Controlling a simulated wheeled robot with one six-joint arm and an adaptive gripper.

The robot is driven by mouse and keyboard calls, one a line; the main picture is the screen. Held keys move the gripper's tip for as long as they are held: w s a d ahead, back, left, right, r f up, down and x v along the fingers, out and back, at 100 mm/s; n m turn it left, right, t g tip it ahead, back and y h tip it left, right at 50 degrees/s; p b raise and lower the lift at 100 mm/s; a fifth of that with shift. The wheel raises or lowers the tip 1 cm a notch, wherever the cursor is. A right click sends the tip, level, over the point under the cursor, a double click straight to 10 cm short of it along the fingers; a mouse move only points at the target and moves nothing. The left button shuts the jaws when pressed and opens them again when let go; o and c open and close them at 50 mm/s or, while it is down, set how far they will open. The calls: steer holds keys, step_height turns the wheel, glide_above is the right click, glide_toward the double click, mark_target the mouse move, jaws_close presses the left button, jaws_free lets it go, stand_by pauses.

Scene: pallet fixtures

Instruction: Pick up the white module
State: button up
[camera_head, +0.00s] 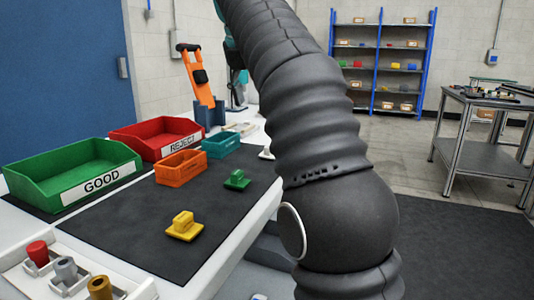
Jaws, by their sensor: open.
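A small white module (266,154) lies at the far right side of the dark mat (140,233), close to the bench edge. My arm's dark ribbed cover passes in front of that area and hides part of what is around the module. I cannot make out my gripper in this view, so its place relative to the module does not show. A yellow module (184,227) and a green module (237,180) sit apart on the mat, nearer than the white one.
A green GOOD bin (75,175) and red REJECT bin (157,137) stand left. Small orange (181,168) and teal (220,144) bins stand behind the modules. A peg holder (75,285) is at front left. An orange tool (193,73) stands upright in back.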

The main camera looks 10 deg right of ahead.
glide_above(267, 147)
steer(key=s+a, duration=0.1)
steer(key=f, duration=0.7)
steer(key=shift+s+a+f, duration=0.1)
steer(key=shift+s+a, duration=0.05)
steer(key=shift+s, duration=0.05)
steer(key=x, duration=0.1)
steer(key=b+x, duration=0.1)
steer(key=x, duration=0.1)
steer(key=b+x, duration=0.1)
steer(key=shift+s+f, duration=0.25)
steer(key=shift+w+f, duration=0.25)
steer(key=shift+f, duration=0.3)
steer(key=shift+c, duration=0.3)
steer(key=c, duration=1.1)
